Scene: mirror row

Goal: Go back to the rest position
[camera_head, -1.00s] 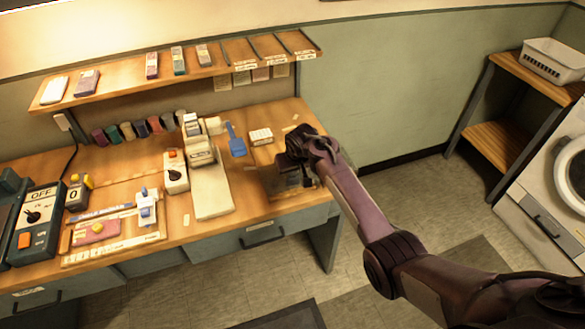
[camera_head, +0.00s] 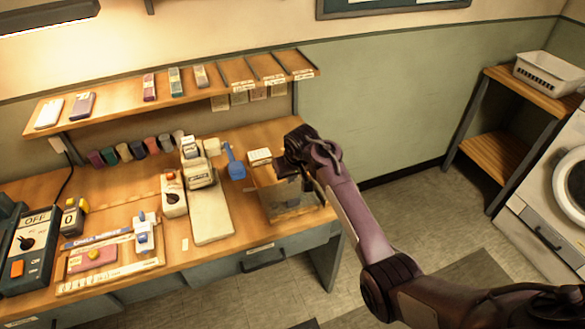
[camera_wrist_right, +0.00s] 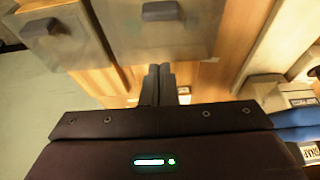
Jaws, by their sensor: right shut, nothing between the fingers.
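My right arm comes in from the lower right of the head view. My right gripper (camera_head: 287,170) is over the right end of the wooden workbench (camera_head: 262,133), beside a small white box (camera_head: 259,157). In the right wrist view its two dark fingers (camera_wrist_right: 159,86) lie together with nothing between them. The fingertips are hard to make out in the head view, against a blurred brown and grey box shape (camera_head: 290,205) at the bench's right end. My left gripper is not in view.
A blue-handled tool (camera_head: 235,163), a pale board (camera_head: 212,215) and a switch box (camera_head: 173,192) stand left of the gripper. A shelf (camera_head: 130,98) runs above the bench. Open floor (camera_head: 415,205) lies to the right, before a rack (camera_head: 497,155) and washer-like machine (camera_head: 560,215).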

